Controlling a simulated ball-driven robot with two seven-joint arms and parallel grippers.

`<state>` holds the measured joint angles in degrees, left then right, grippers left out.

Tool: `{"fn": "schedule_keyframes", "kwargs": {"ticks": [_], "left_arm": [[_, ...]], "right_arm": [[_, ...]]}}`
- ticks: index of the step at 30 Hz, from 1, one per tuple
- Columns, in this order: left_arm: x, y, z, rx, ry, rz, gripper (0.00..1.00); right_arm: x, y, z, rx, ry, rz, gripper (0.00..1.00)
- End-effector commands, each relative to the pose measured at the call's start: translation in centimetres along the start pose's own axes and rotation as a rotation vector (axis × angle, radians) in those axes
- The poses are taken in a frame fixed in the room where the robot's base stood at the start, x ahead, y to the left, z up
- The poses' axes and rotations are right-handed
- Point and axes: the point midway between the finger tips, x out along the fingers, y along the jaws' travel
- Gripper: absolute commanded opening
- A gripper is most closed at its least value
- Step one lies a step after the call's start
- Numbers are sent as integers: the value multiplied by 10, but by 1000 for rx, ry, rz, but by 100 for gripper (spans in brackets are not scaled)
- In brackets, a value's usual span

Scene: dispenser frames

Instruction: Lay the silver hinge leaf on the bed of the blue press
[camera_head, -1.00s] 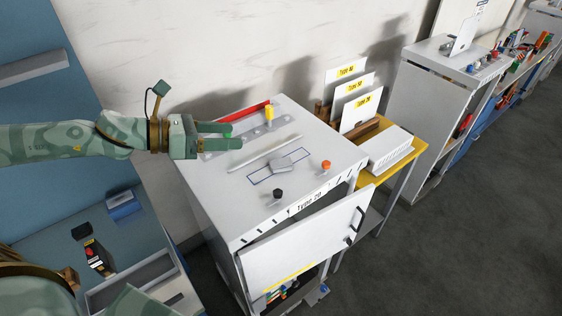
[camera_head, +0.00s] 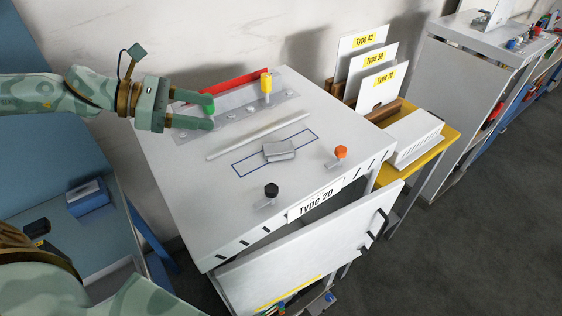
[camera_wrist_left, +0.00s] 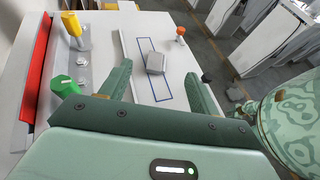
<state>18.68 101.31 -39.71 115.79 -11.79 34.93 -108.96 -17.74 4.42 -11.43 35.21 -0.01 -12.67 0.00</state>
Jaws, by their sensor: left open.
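A small silver-grey piece (camera_head: 279,151), likely the hinge leaf, lies flat across a blue outlined rectangle (camera_head: 238,171) on the white cabinet top (camera_head: 210,215). My left gripper (camera_head: 212,114) is open and empty at the left side of the cabinet top, apart from the piece. In the left wrist view the silver piece (camera_wrist_left: 155,63) shows beyond and between the open fingers. I cannot make out a blue press; a small blue box (camera_head: 87,198) stands on the blue bench at left. My right gripper is not in view.
A grey strip with a yellow knob (camera_head: 266,82), a green knob (camera_wrist_left: 63,86) and a red bar (camera_head: 232,82) lies at the back. A thin rail (camera_head: 258,136), black knob (camera_head: 271,190) and orange knob (camera_head: 341,152) surround the piece. The cabinet door (camera_head: 310,255) hangs open.

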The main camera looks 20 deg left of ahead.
Motion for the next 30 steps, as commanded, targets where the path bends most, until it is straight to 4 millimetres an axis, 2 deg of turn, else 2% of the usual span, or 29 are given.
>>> {"fn": "schedule_keyframes", "kwargs": {"ticks": [1, 3, 7, 11, 15, 22, 24, 30], "left_arm": [[12, 1, -27, -4, 3, -2, 62], [18, 1, -41, -6, 5, -2, 62], [23, 1, -52, -8, 7, -3, 62], [32, 0, -53, -8, 7, -9, 62], [54, 0, -51, -10, -1, -4, 62], [80, 0, -47, -7, -3, -5, 62], [93, 1, -45, -9, -5, -4, 62], [126, 1, -48, -9, 1, -3, 62]], "right_arm": [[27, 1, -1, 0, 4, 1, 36], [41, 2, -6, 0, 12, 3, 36], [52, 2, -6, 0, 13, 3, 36], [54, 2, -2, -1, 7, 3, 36], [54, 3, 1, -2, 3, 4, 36], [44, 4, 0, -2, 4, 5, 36], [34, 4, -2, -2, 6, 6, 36], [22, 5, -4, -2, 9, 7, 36]]}}
